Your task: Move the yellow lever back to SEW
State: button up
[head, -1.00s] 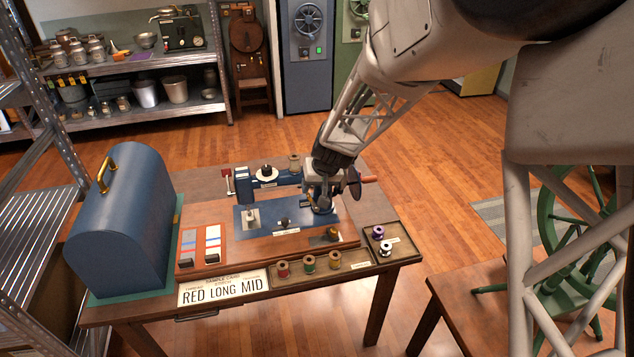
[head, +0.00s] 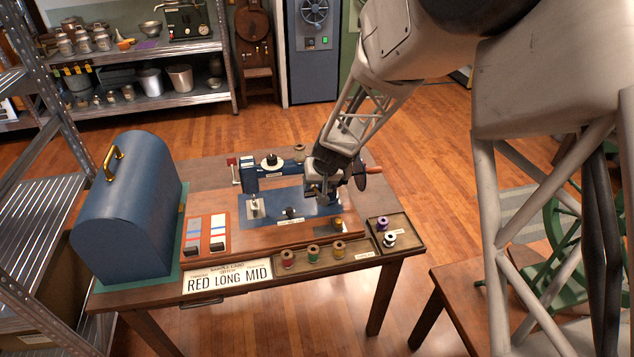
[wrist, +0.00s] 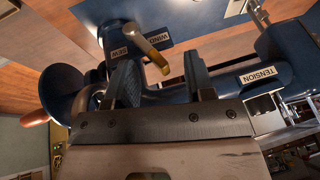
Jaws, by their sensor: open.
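The yellow lever (wrist: 150,45) shows in the wrist view on the blue sewing machine, between dark plates reading SEW (wrist: 119,53) and WIND (wrist: 156,41). It slants across beside the WIND plate, and its brassy tip points towards my gripper (wrist: 163,80). My gripper is open, and the lever tip appears between its two dark fingers; I cannot tell whether either touches it. In the head view my gripper (head: 325,190) is at the right end of the sewing machine (head: 275,181). The lever is hidden there behind my gripper.
A TENSION plate (wrist: 262,75) and the handwheel (wrist: 62,92) flank the lever. A blue domed case (head: 130,205) stands left on the table. Thread spools (head: 313,252) sit in front, with a RED LONG MID card (head: 228,282). A metal rack (head: 30,190) is at the far left.

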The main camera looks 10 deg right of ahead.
jog(key=shift+f, duration=0.15)
dwell(0.5)
jog(key=shift+w+d, duration=0.1)
jog(key=shift+d, duration=0.35)
jog(key=shift+d+r, duration=0.2)
jog(key=shift+d, duration=0.9)
dwell(0.6)
